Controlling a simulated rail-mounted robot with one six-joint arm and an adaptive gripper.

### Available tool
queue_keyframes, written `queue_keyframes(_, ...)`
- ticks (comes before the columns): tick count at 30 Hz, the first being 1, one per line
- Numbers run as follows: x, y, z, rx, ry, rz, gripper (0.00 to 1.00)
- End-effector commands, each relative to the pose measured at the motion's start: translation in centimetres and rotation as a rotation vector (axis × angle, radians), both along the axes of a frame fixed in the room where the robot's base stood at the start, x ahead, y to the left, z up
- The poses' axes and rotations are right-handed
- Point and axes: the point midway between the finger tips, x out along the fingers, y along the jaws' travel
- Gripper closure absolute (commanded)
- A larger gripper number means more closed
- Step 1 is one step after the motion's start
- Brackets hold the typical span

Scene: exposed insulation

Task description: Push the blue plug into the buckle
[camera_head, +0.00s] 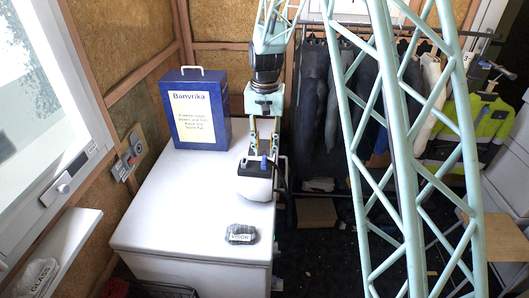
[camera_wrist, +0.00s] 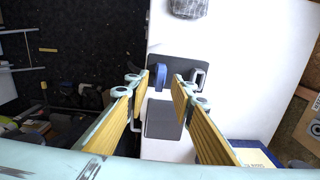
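The blue plug (camera_head: 264,162) stands upright on the dark top of a small white box (camera_head: 254,188) on the white cabinet. In the wrist view, the blue plug (camera_wrist: 160,76) shows in the gap between my fingertips, nearer the left one. A pale grey bracket-like piece (camera_wrist: 199,76), possibly the buckle, is on the same dark top, to the right of the plug and just beyond the right fingertip. My gripper (camera_head: 263,150) points down just over the box. Its fingers (camera_wrist: 163,80) are apart, and I cannot tell whether they touch the plug.
A blue Banvrika box (camera_head: 195,110) stands at the back left of the white cabinet (camera_head: 165,215). A grey labelled stone-like object (camera_head: 241,234) lies in front of the small box. A black cable (camera_head: 283,180) hangs at the cabinet's right edge. The cabinet's front left is clear.

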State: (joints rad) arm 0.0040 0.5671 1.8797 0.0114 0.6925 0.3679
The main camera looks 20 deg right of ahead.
Motion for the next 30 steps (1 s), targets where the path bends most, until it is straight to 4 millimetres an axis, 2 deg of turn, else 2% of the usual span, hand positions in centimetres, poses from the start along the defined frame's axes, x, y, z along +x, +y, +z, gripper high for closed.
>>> queue_keyframes(18,0.0,-0.1,8.4,0.0,-0.002,0.0,0.78)
queue_keyframes(24,0.0,-0.1,9.7,0.0,0.0,0.0,0.78)
queue_keyframes(30,0.0,-0.1,10.0,0.0,0.0,0.0,0.78)
